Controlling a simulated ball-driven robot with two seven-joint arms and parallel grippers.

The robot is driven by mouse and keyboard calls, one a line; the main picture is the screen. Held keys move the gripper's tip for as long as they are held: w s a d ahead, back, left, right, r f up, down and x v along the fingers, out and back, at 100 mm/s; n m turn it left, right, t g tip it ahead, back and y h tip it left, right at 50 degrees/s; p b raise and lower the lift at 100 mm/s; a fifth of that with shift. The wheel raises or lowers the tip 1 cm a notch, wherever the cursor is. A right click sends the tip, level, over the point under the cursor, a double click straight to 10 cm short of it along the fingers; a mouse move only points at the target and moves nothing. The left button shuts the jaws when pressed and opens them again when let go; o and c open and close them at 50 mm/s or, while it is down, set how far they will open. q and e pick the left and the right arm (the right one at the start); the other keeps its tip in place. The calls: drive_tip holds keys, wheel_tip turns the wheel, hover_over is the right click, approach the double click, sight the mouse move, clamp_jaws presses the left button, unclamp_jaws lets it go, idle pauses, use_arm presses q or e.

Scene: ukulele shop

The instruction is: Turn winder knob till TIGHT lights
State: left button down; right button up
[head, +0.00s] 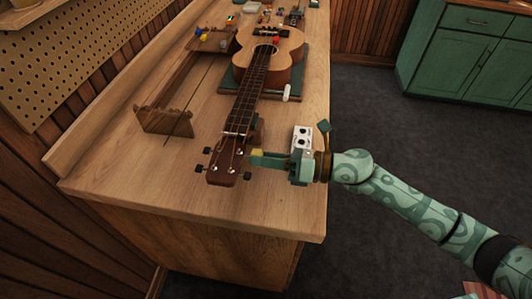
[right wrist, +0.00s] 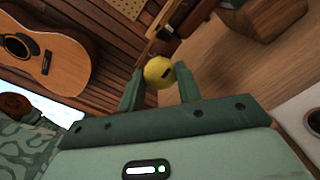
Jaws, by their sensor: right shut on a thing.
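The ukulele (head: 270,50) lies on the workbench with its neck toward me and its dark headstock (head: 223,168) near the front. Black tuning pegs stick out on both sides of the headstock. My right gripper (head: 257,158) reaches in from the right, just beside the headstock. I cannot make out a TIGHT light. My left gripper is not in view.
A green mat (head: 232,84) lies under the ukulele's body. A wooden holder (head: 168,121) stands left of the neck. Small items sit at the bench's far end. The front of the bench (head: 150,190) is clear. A green cabinet (head: 465,60) stands across the floor.

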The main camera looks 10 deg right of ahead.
drive_tip(key=m+p, duration=0.1)
drive_tip(key=m, duration=0.1)
drive_tip(key=m+p, duration=0.2)
drive_tip(key=m, duration=0.1)
drive_tip(key=shift+w+r, duration=0.1)
drive_tip(key=shift+r, duration=0.1)
drive_tip(key=m+p, duration=0.2)
drive_tip(key=m, duration=0.3)
drive_tip(key=shift+f+g, duration=0.15)
drive_tip(key=shift+g, duration=0.15)
drive_tip(key=shift+d+p, duration=0.1)
drive_tip(key=shift+p, duration=0.25)
drive_tip(key=o, duration=1)
drive_tip(key=f+b+v, duration=0.1)
drive_tip(key=v, duration=1.5)
drive_tip(key=shift+d+r, duration=0.15)
drive_tip(key=shift+r, duration=0.05)
drive_tip(key=shift+m, duration=0.3)
